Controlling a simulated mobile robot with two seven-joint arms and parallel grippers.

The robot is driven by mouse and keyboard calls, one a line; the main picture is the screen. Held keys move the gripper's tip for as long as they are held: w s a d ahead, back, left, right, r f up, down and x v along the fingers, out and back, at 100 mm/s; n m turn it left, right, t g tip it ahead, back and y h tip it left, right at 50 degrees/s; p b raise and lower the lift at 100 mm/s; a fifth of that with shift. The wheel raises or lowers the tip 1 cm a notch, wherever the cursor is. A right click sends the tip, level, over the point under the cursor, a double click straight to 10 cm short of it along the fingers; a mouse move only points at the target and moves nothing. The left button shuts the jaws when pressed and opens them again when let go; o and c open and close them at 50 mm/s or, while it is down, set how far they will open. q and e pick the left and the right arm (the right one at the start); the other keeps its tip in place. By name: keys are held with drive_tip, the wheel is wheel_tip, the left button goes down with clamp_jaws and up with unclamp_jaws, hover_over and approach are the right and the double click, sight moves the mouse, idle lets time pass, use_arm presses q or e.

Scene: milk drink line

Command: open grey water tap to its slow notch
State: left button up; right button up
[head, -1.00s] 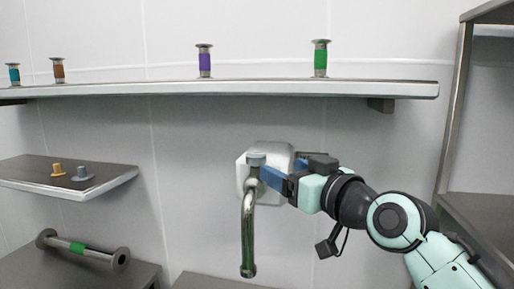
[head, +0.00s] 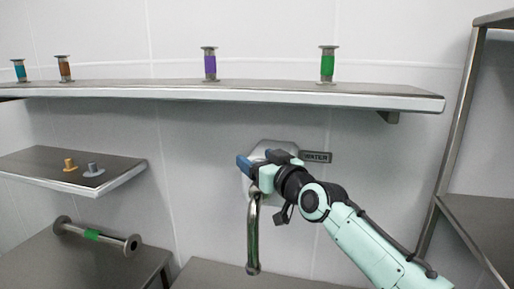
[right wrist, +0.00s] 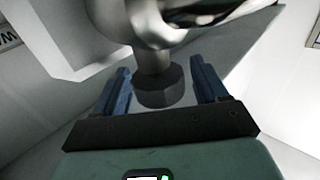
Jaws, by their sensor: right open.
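The grey metal water tap (head: 253,235) hangs from a pale block on the wall, its curved spout pointing down. Its dark, faceted knob (right wrist: 160,88) shows in the right wrist view. My right gripper (head: 259,161) is at the top of the tap and hides the knob in the head view. In the right wrist view, the gripper's blue fingers (right wrist: 161,82) are open, one on each side of the knob, with gaps visible. My left gripper is out of view.
A WATER label (head: 316,157) is on the wall right of the tap. A long shelf (head: 220,92) with several colour-banded spools runs above. A small shelf (head: 120,177) with two pegs is at left, above a green-banded spool (head: 92,235). A metal rack (head: 452,140) stands at right.

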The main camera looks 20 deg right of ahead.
drive_tip(key=shift+w, duration=0.45)
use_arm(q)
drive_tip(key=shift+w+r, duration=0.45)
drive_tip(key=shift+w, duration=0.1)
use_arm(e)
drive_tip(key=shift+a, duration=0.1)
drive_tip(key=shift+s, duration=0.1)
